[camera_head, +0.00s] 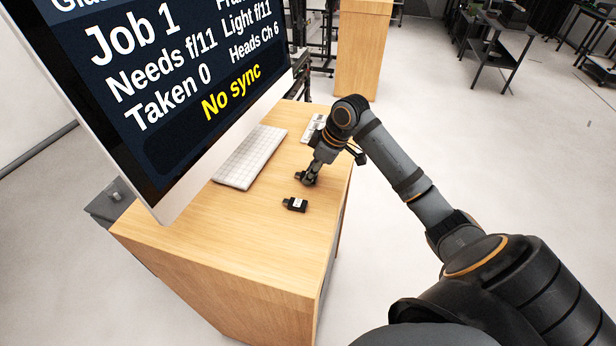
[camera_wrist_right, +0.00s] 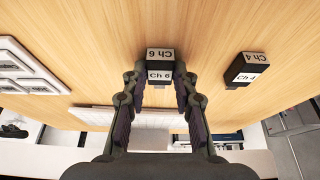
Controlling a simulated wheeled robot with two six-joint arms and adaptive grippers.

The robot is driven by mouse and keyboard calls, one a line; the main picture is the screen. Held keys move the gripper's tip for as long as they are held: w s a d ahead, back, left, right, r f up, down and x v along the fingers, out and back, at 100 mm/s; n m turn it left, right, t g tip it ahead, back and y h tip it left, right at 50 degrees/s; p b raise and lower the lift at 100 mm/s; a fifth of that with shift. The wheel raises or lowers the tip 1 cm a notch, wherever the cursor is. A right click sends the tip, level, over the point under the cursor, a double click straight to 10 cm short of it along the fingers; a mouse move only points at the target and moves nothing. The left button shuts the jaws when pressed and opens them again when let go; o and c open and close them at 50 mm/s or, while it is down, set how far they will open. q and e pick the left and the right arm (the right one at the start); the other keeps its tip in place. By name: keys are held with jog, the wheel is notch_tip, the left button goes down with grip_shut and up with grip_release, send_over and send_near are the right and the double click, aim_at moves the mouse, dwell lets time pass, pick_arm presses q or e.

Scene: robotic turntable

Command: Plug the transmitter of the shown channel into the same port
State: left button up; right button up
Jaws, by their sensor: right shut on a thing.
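The screen (camera_head: 170,160) reads Job 1, Needs f/11, Taken 0, Light f/11, Heads Ch 6, and No sync in yellow. In the right wrist view, a small black transmitter with white "Ch 6" labels (camera_wrist_right: 160,68) sits between my right gripper's fingertips (camera_wrist_right: 161,84), which are shut on it. In the head view my right gripper (camera_head: 308,180) is low at the desk top and mostly hides that transmitter. A second transmitter, labelled "Ch 4" (camera_wrist_right: 246,70), lies on the desk apart from the gripper; it also shows in the head view (camera_head: 294,204). My left gripper is out of view.
The wooden desk (camera_head: 230,255) is clear at its front. A white keyboard (camera_head: 250,157) lies below the screen. A white segmented unit (camera_head: 313,128) stands farther back, beside my right arm, and shows at the left of the wrist view (camera_wrist_right: 28,72). The desk's right edge is close to the gripper.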

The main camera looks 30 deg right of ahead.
jog(key=shift+c, duration=1.3)
